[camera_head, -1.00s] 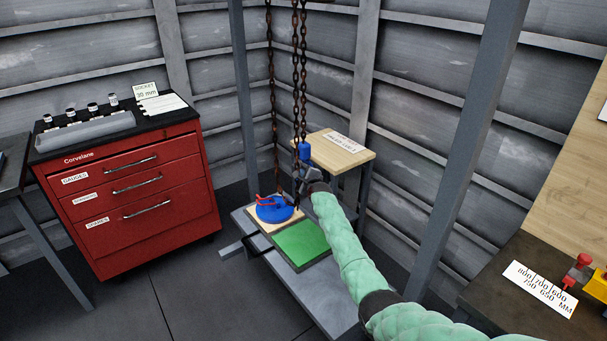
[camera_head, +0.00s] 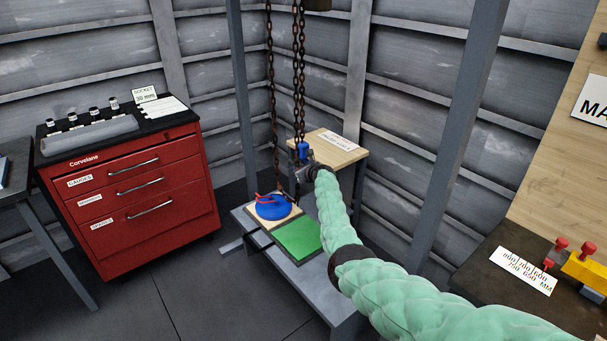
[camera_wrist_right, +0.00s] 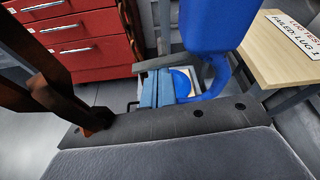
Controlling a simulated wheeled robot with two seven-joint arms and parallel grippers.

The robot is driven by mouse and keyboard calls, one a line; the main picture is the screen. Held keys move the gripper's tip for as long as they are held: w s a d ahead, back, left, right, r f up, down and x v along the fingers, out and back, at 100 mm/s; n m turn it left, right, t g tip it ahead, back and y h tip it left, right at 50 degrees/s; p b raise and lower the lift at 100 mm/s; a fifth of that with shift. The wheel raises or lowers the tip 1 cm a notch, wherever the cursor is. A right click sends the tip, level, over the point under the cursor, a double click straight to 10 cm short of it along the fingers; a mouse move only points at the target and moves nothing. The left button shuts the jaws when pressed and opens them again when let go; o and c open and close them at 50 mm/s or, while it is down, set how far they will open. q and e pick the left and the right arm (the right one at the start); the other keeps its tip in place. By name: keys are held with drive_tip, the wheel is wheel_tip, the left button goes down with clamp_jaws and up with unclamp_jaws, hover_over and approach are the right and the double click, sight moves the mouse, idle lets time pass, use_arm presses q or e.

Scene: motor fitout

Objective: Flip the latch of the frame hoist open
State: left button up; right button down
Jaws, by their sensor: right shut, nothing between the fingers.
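The frame hoist's rusty chains (camera_head: 298,70) hang down in front of the wall. A blue hook (camera_head: 303,150) hangs at their lower end, and it shows large in the right wrist view (camera_wrist_right: 215,25), its curved lower part reaching down. I cannot make out the latch as a separate part. My right gripper (camera_head: 302,173) is at the hook's lower part. In the wrist view its blue-grey fingers (camera_wrist_right: 165,88) are together and empty, close beside the hook's curve; I cannot tell whether they touch it. My left gripper is out of view.
A blue round part with a red piece (camera_head: 272,207) sits on a low grey bench beside a green pad (camera_head: 298,238). A small wooden table (camera_head: 350,152) stands behind the hook. A red drawer cabinet (camera_head: 140,195) is left; a grey post (camera_head: 455,130) is right.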

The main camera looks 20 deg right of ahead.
drive_tip(key=m, duration=0.1)
drive_tip(key=r+m+y+p, duration=0.1)
drive_tip(key=m+y+p, duration=0.1)
drive_tip(key=m, duration=0.1)
drive_tip(key=shift+a+r+g, duration=0.2)
drive_tip(key=shift+r+g, duration=0.1)
drive_tip(key=shift+g, duration=0.1)
use_arm(q)
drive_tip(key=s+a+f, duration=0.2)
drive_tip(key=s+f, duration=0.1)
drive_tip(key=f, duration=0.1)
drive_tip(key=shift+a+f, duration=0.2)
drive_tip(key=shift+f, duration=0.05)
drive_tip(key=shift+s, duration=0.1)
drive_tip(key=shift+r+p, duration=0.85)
drive_tip(key=shift+p, duration=0.2)
use_arm(e)
drive_tip(key=shift+s+a+r, duration=0.1)
drive_tip(key=shift+s+a, duration=0.15)
drive_tip(key=shift+a, duration=0.45)
